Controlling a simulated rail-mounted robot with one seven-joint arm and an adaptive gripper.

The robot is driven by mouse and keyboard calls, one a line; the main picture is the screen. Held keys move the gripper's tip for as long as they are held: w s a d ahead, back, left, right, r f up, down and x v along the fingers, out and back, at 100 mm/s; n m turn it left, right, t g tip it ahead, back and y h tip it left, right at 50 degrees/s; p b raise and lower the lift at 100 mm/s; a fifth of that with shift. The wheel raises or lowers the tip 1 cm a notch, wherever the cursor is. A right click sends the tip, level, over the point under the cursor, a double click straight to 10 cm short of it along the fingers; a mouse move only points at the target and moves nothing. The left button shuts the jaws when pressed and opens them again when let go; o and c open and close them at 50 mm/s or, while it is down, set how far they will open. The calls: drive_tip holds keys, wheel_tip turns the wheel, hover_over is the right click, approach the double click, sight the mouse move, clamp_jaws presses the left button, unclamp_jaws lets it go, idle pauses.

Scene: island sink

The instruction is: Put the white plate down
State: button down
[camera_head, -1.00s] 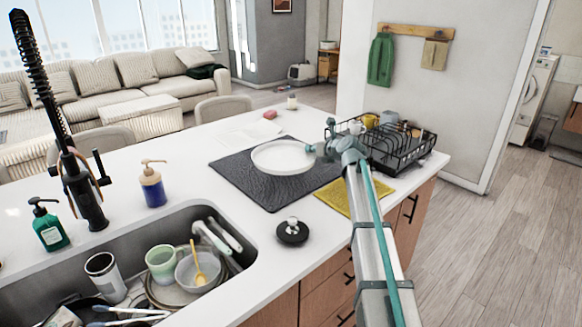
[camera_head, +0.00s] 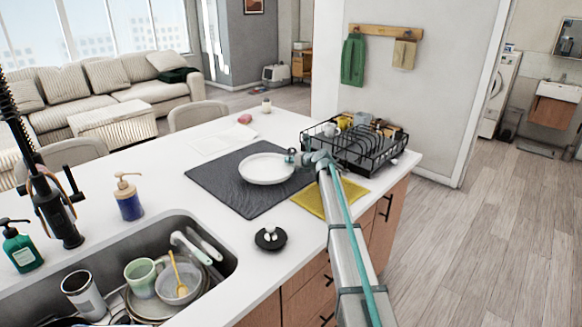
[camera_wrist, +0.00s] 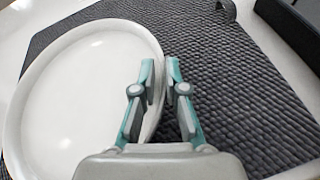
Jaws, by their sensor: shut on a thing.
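The white plate (camera_head: 266,168) is round with a raised rim and shows over the dark grey mat (camera_head: 214,178) on the white counter. In the wrist view the plate (camera_wrist: 75,95) fills the left side, with the mat (camera_wrist: 235,95) right below and beside it. My gripper (camera_head: 293,158) is at the plate's right edge. In the wrist view my gripper (camera_wrist: 160,75) has its teal and grey fingers on either side of the rim, shut on it. The plate looks close to level. I cannot tell whether its underside touches the mat.
A black dish rack (camera_head: 355,150) with dishes stands right behind my gripper. A yellow cloth (camera_head: 322,200) lies in front of it. The sink (camera_head: 215,235) with dirty dishes is at the lower left. A black lid-like object (camera_head: 270,238) and a soap bottle (camera_head: 128,198) stand nearby.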

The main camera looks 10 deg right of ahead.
sight(291, 166)
drive_tip(key=shift+w+f+p, duration=0.15)
drive_tip(key=shift+f+p, duration=0.35)
drive_tip(key=shift+f, duration=1.15)
drive_tip(key=c, duration=1.2)
unclamp_jaws()
drive_tip(key=shift+f, duration=0.1)
drive_tip(key=b+v, duration=0.2)
drive_tip(key=v, duration=1)
